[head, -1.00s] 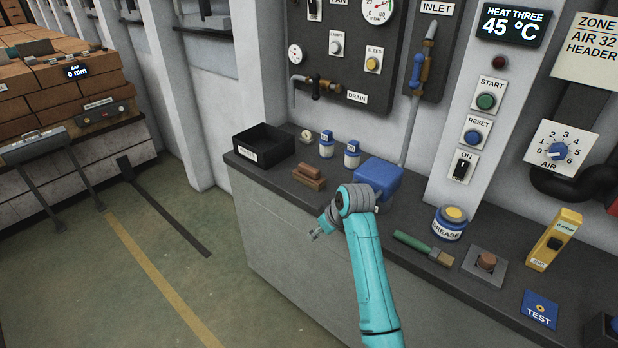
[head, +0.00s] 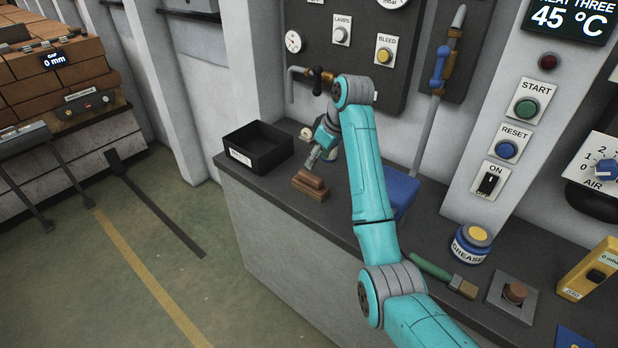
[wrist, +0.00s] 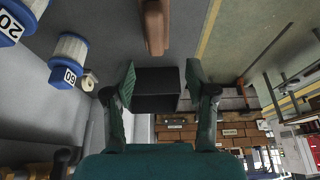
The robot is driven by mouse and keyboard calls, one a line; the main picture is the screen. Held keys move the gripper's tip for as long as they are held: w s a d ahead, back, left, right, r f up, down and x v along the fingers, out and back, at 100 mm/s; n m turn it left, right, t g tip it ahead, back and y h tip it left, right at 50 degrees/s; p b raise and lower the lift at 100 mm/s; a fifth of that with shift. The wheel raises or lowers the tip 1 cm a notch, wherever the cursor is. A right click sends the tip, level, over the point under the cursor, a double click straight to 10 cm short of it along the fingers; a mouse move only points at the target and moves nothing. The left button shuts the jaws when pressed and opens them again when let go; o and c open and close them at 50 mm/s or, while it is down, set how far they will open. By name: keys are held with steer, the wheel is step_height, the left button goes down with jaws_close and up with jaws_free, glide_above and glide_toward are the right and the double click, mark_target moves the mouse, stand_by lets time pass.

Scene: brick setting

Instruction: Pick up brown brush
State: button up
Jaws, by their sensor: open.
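The brown brush (head: 311,186), a short brown block with a rounded brown grip on top, lies on the dark counter near its front edge. It also shows at the top of the wrist view (wrist: 155,26). My gripper (head: 312,164) is open and empty, above the brush and slightly behind it in the head view. In the wrist view its two fingers (wrist: 160,76) are spread apart, with the brush beyond their tips and not between them.
A black bin (head: 246,160) stands left of the brush. A blue box (head: 402,190), a green-handled paintbrush (head: 440,275) and a grease tin (head: 471,243) are to the right. Wall pipes rise behind.

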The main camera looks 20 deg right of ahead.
mark_target(311, 175)
steer(key=x, duration=0.4)
steer(key=shift+w+f, duration=0.1)
steer(key=shift+f, duration=0.15)
steer(key=shift+d+x, duration=0.15)
steer(key=shift+x, duration=1.2)
steer(key=shift+d+x, duration=0.15)
steer(key=shift+x, duration=1.2)
steer(key=shift+f, duration=0.1)
jaws_close()
